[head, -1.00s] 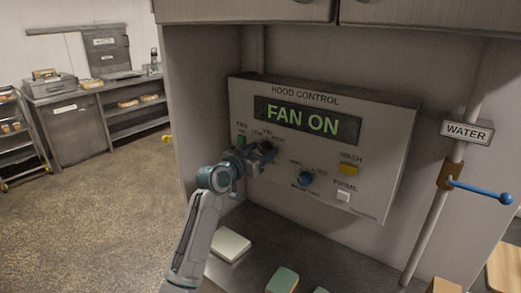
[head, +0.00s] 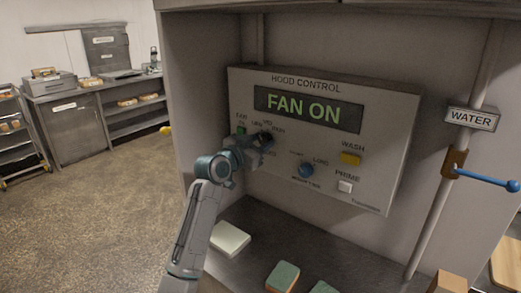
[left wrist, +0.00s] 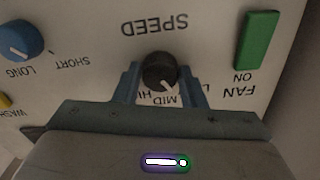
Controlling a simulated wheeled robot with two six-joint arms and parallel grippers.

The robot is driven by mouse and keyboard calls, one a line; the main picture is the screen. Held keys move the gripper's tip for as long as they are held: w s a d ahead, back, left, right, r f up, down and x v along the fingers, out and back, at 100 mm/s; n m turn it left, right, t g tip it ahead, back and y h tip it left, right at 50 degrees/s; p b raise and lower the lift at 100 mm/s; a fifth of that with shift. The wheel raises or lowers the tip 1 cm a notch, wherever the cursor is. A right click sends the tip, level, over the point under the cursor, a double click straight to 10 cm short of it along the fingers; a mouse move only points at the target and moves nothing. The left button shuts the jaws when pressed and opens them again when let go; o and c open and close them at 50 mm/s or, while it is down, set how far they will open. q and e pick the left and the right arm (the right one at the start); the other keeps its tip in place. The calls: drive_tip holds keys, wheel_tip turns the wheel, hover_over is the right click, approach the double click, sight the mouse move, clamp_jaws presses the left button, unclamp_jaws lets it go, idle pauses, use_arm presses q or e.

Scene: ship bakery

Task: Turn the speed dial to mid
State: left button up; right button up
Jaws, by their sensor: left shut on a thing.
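The black speed dial (head: 265,138) is on the lower left of the grey hood control panel (head: 385,160). In the left wrist view, which shows the panel upside down, the dial (left wrist: 159,70) sits between my fingers. Its white pointer line points down and slightly right, by the MID lettering, which my gripper partly covers. My left gripper (head: 258,144) is shut on the dial; its fingers also show in the left wrist view (left wrist: 161,82). The panel's display (head: 308,107) reads FAN ON. My right gripper is not in view.
The green fan switch (left wrist: 257,40) is close beside the dial. A blue knob (head: 306,170), a yellow wash button (head: 350,159) and a white prime button (head: 345,187) are to the right. A blue water lever (head: 487,180) is farther right. Pads lie on the counter below.

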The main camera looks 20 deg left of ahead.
use_arm(q)
drive_tip(key=m+b, duration=0.3)
drive_tip(key=shift+f, duration=0.25)
drive_tip(key=shift+r+m+b, duration=0.1)
drive_tip(key=shift+m+b, duration=0.95)
drive_tip(key=shift+m, duration=0.35)
drive_tip(key=shift+r+m, duration=0.1)
drive_tip(key=shift+m, duration=0.2)
drive_tip(key=shift+b, duration=0.3)
drive_tip(key=o, duration=1)
